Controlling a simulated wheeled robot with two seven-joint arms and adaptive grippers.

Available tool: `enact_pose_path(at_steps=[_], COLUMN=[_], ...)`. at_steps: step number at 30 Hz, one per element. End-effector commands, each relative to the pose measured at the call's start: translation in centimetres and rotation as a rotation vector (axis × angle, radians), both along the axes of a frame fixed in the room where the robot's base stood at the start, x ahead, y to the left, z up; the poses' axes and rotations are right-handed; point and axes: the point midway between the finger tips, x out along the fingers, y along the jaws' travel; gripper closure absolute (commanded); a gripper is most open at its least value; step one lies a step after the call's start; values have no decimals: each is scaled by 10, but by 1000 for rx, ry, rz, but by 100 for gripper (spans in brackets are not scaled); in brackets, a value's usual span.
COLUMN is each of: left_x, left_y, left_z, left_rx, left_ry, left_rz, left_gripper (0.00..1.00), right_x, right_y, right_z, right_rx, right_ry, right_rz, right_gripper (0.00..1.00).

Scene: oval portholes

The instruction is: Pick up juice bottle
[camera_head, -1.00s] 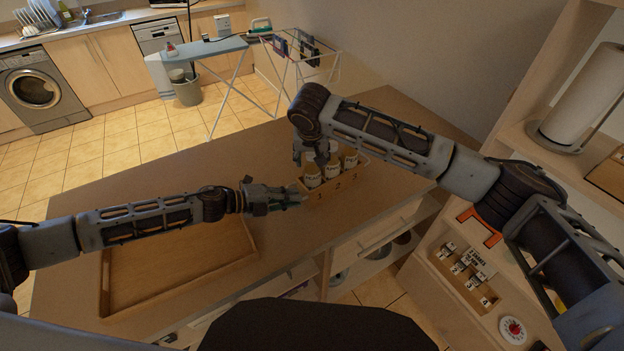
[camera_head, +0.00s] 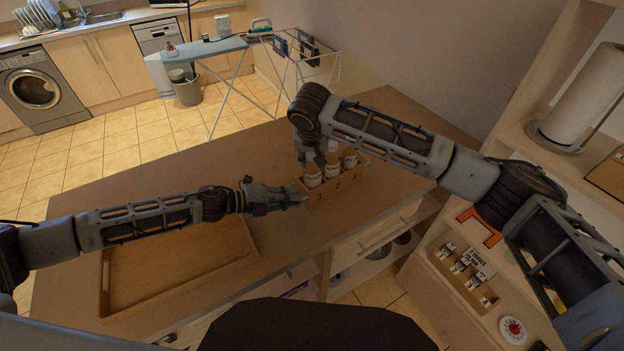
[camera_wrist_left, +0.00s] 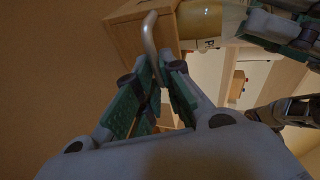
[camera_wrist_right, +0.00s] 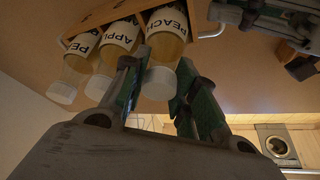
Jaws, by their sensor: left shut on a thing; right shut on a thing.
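A small wooden crate (camera_head: 336,190) stands on the brown worktop and holds juice bottles with white labels. In the right wrist view, labels read PEACH and APPLE. My right gripper (camera_head: 322,162) comes from above and is shut on the white cap of the near peach juice bottle (camera_wrist_right: 166,28), which is still in the crate. It also shows in the right wrist view (camera_wrist_right: 155,88). My left gripper (camera_head: 300,198) is at the crate's left end, shut on its metal handle (camera_wrist_left: 150,35). Part of a bottle (camera_wrist_left: 212,22) shows beyond the handle. The right hand partly hides the bottles.
A wooden tray (camera_head: 104,285) lies on the worktop at the left. A shelf with a paper towel roll (camera_head: 585,95) and small items is at the right. An ironing board (camera_head: 205,48) and drying rack stand behind. The worktop behind my left arm is clear.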

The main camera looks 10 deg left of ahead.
Motion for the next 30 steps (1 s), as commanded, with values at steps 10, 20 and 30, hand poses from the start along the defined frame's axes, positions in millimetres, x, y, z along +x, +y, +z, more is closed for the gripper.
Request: enact_pose_path(at_steps=[10, 20, 30], left_x=[-2, -2, -2], left_y=[1, 1, 1], left_z=[-5, -5, -5], left_rx=[2, 3, 2], left_ry=[10, 11, 12], left_rz=[3, 3, 3], left_gripper=[100, 100, 100], right_x=[0, 0, 0], right_y=[0, 1, 1], right_z=[2, 24, 82], right_rx=[1, 2, 3], right_ry=[-2, -3, -4], right_rz=[0, 1, 1], right_gripper=[100, 100, 100])
